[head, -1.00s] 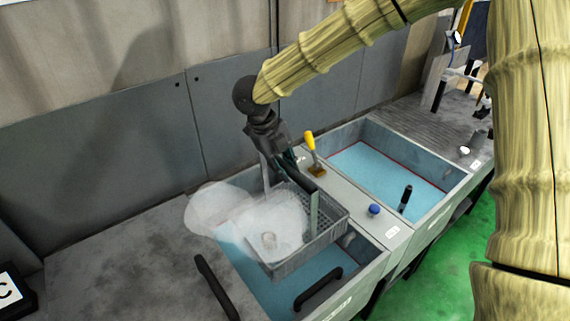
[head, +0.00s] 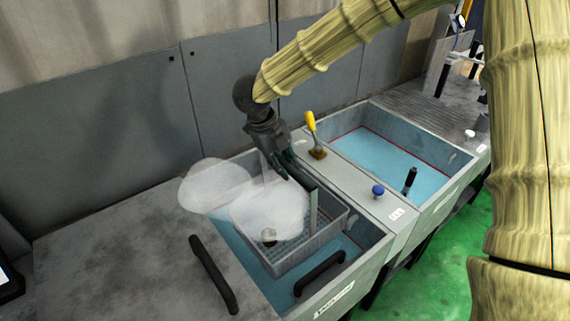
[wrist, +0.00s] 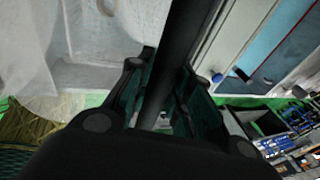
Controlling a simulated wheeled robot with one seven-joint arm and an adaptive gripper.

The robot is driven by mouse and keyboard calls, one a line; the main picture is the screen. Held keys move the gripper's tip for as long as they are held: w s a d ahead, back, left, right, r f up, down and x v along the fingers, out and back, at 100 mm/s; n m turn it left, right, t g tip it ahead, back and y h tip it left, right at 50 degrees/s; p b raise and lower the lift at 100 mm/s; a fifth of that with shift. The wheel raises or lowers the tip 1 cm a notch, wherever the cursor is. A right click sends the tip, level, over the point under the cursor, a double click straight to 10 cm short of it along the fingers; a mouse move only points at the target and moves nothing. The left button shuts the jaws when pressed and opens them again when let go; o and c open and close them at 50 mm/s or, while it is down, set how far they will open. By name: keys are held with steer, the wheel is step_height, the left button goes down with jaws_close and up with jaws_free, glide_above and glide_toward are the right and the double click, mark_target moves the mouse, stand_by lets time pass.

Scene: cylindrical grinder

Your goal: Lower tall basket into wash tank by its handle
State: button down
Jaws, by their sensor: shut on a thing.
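The tall grey mesh basket (head: 337,229) hangs upright inside the left wash tank (head: 378,248), its upper part near the level of the tank rim. Its upright strap (head: 313,212) rises to a dark bar handle. My gripper (head: 287,172) is shut on this handle above the basket. In the wrist view the dark handle (wrist: 178,55) runs between my gripper's fingers (wrist: 163,95). Pale translucent puffs hide part of the basket's inside and left side. A small part (head: 269,235) shows inside it. I cannot tell whether the basket touches the tank floor.
Black bar handles (head: 319,272) and (head: 213,274) stand at the tank's front and left. A yellow lever (head: 311,124) and a blue knob (head: 378,190) stand on the divider. A second blue-floored tank (head: 385,160) lies to the right. A grey wall (head: 110,140) stands behind.

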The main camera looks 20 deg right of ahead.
steer(key=b, duration=0.4)
glide_above(286, 231)
steer(key=shift+f, duration=2.45)
steer(key=shift+a+f+b, duration=0.2)
steer(key=shift+f+b, duration=3.5)
steer(key=shift+f, duration=7.95)
steer(key=c, duration=1.2)
jaws_free()
steer(key=shift+f, duration=0.1)
steer(key=v, duration=1.2)
